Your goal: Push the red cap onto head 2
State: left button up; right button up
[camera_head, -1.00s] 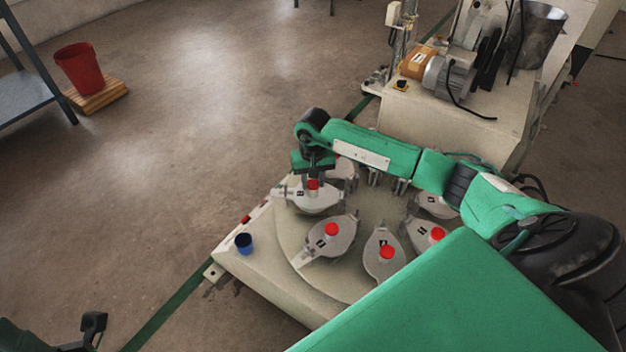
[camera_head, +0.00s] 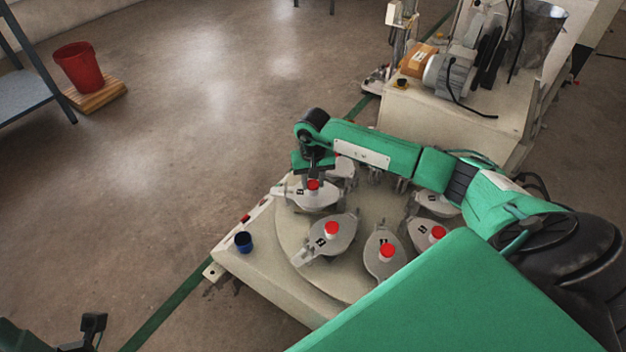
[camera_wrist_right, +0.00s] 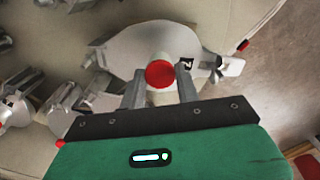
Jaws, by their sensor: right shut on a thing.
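My right gripper (camera_head: 314,178) is shut on a red cap (camera_head: 313,185) at the far left head (camera_head: 316,200) of the round turntable. In the right wrist view the red cap (camera_wrist_right: 160,73) sits between the two fingertips of the gripper (camera_wrist_right: 159,82). It is over the middle of the grey head (camera_wrist_right: 150,45), whose small dark label (camera_wrist_right: 188,63) looks like a 2. I cannot tell how far down the cap sits. Part of my left gripper (camera_head: 93,322) shows at the lower left, away from the machine; its jaws are unclear.
Other heads with red caps stand around the turntable (camera_head: 350,282), close to my right gripper. A motor unit (camera_head: 445,78) is behind.

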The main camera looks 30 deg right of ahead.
jog(key=o, duration=1.5)
jog(key=shift+r, duration=0.1)
jog(key=shift+r+p, duration=2.05)
jog(key=shift+r, duration=1.4)
grip_shut()
